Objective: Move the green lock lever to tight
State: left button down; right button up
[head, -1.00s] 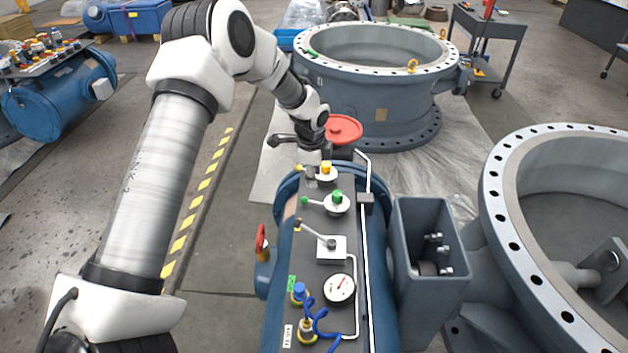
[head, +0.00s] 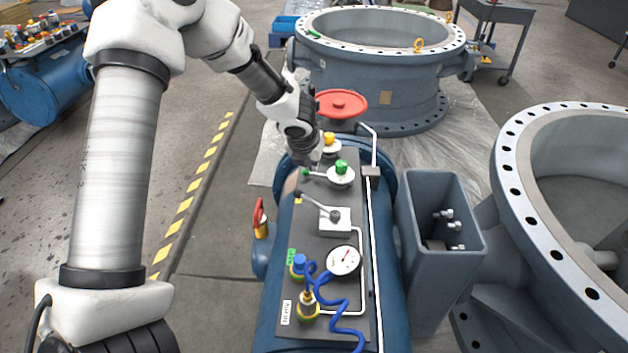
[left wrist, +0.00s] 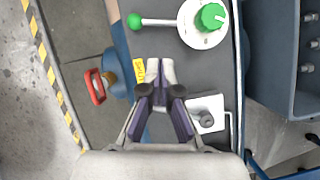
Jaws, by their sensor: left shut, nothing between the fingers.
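The green lock lever (head: 320,175) is a thin rod with a green ball at its left end, on a round white base with a green knob (head: 341,167). It points left across the dark panel, and in the left wrist view the lever (left wrist: 160,22) lies above the fingers. My left gripper (head: 314,160) points down at the panel's far left side, close to the green ball in the head view. In the left wrist view its fingers (left wrist: 160,68) are shut and empty, apart from the lever in that picture. My right gripper is out of view.
A black-tipped lever (head: 318,203) on a square white base sits nearer on the panel, partly behind my fingers in the wrist view. A yellow knob (head: 329,139) stands beyond the green one. A gauge (head: 344,261), blue hose (head: 345,330) and red handle (head: 259,217) are nearby.

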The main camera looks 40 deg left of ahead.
aim_at(317, 176)
pick_arm(q)
jog(key=b+x, duration=0.2)
jog(key=x, duration=0.7)
jog(key=shift+w, duration=0.15)
jog(key=p, duration=0.2)
jog(key=w+a+m+p, duration=0.1)
jog(key=p, duration=0.2)
jog(key=shift+r+h, duration=0.3)
jog(key=shift+a+f+p, duration=0.1)
jog(key=shift+f+p, duration=0.05)
jog(key=shift+p, duration=0.15)
jog(key=shift+w+f, duration=0.1)
jog(key=shift+f, duration=0.1)
